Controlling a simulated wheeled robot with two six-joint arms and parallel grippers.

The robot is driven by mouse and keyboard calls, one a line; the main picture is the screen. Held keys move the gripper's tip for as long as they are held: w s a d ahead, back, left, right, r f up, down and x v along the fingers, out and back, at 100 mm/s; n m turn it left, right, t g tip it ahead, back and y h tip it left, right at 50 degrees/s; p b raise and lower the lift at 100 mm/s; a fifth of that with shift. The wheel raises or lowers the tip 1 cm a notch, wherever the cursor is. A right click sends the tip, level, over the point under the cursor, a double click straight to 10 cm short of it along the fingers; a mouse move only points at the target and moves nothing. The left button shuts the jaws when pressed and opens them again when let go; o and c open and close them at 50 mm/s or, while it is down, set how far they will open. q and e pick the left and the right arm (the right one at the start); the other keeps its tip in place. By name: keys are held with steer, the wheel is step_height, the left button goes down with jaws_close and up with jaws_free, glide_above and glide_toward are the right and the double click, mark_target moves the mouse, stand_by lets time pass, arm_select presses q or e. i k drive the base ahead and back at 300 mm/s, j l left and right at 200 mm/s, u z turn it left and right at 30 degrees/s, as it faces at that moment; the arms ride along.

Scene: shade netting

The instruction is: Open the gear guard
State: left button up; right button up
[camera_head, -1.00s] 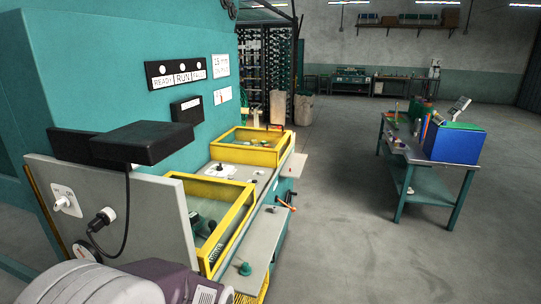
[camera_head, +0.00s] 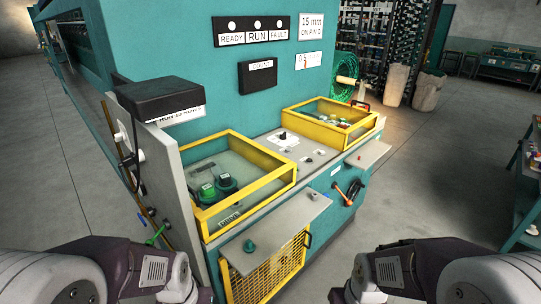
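A teal machine carries two yellow-framed covers with clear tops, both shut. The nearer cover (camera_head: 238,200) is left of the middle, with green round parts (camera_head: 217,187) seen inside. The farther cover (camera_head: 337,143) is to the right, with small coloured parts inside. A yellow mesh panel (camera_head: 267,272) with a dark handle sits low on the machine's front. I cannot tell from the picture which of these is the gear guard. My two arms enter at the bottom left and bottom right corners, apart from the machine. Neither gripper shows in the frame.
A grey shelf (camera_head: 285,232) with a green knob juts out below the nearer cover. A grey upright panel (camera_head: 166,190) with a black box (camera_head: 158,98) stands at its left. Orange-handled tools (camera_head: 350,190) hang at the right. The floor (camera_head: 430,190) on the right is clear.

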mark_target(202, 215)
steer(key=i+l, duration=0.6)
steer(key=l, duration=0.15)
steer(key=i+l, duration=1.2)
steer(key=l, duration=0.25)
steer(key=i+l, duration=0.6)
steer(key=l+u, duration=0.1)
steer(key=u, duration=2.6)
